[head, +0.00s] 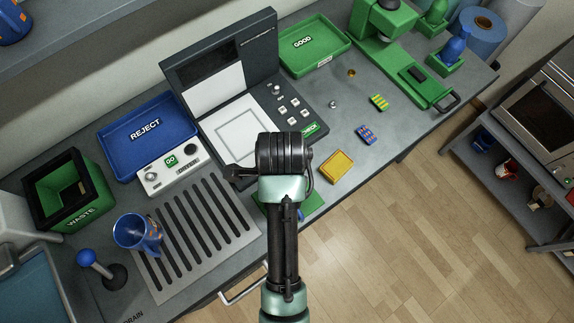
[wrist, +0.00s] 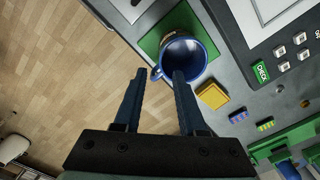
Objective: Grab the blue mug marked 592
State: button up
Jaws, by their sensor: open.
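A blue mug (wrist: 181,60) stands on a green mat (wrist: 151,43) in the wrist view, its open mouth facing the camera. Its handle (wrist: 156,73) points left. My gripper (wrist: 160,75) is open and empty, and its fingertips appear on either side of the handle. I cannot tell how high above it they are. In the head view my arm hides most of this mug; a bit of green mat (head: 313,203) shows. Another blue mug (head: 138,234) with orange marks sits at the left end of the slotted drain rack (head: 205,228). I cannot read 592 on either mug.
A yellow pad (head: 337,165) lies right of my arm, with small blue and green sponge-like pieces beyond. The press plate (head: 240,135), REJECT tray (head: 148,132), GOOD tray (head: 317,45) and WASTE bin (head: 70,192) stand around. The counter's front edge is close to the mat.

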jog(key=shift+d+f+p, duration=0.1)
jog(key=shift+f+p, duration=0.75)
jog(key=shift+f, duration=4.7)
grip_shut()
jog(key=shift+w, duration=0.1)
